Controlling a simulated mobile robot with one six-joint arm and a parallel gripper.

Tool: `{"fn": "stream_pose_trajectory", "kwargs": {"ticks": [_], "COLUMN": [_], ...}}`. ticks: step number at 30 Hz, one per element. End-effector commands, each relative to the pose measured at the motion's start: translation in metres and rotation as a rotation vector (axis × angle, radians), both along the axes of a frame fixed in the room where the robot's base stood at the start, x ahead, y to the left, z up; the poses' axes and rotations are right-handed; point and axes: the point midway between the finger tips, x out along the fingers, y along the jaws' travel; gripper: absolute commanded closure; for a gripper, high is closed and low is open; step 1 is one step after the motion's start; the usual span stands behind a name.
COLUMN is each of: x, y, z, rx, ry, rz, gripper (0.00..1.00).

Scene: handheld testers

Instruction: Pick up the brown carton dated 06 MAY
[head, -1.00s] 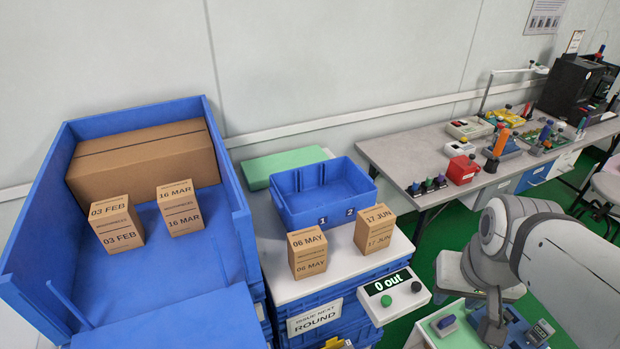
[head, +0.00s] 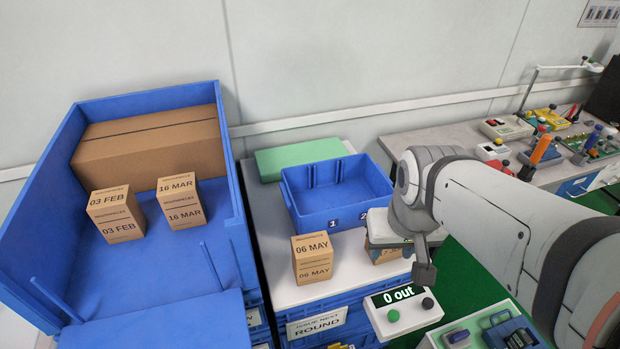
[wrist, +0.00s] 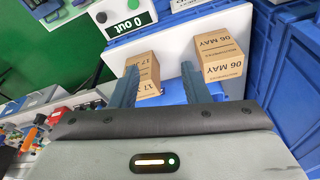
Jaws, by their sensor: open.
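The brown carton dated 06 MAY (head: 312,258) stands upright on the white top of the blue crate stack, in front of the blue bin. In the wrist view the same carton (wrist: 219,55) is to the right of both fingers. My gripper (wrist: 157,82) is open and empty. Its fingers point toward the 17 JUN carton (wrist: 148,72), which shows between them in the wrist view. In the head view my gripper (head: 423,268) hangs at the right of the 06 MAY carton, and my arm partly hides the 17 JUN carton (head: 382,254).
A blue two-slot bin (head: 335,222) stands behind the cartons. Cartons 03 FEB (head: 117,216) and 16 MAR (head: 181,204) stand in the large blue tray (head: 170,320) at left with a big box (head: 150,147). A counter box reading "0 out" (head: 401,310) sits at the front edge.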

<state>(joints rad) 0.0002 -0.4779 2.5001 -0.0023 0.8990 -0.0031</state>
Motion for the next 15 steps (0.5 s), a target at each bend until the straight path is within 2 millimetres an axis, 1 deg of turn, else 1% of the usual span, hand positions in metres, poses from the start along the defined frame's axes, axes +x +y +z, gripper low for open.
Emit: {"fn": "stream_pose_trajectory", "kwargs": {"ticks": [1,3,5,8,12,15], "x": [0.003,0.010,0.020,0.044,0.078,0.097], "y": [0.002,0.006,0.024,0.044,0.077,0.100], "z": [0.000,-0.001,-0.003,-0.010,-0.027,-0.041], "rx": [0.000,0.001,0.003,0.002,-0.003,-0.009], "ry": [0.005,0.017,0.035,0.076,0.135,0.171], "rz": [0.005,0.018,0.028,0.067,0.127,0.165], "gripper": [0.54,0.48,0.43,0.35,0.24,0.15]}}
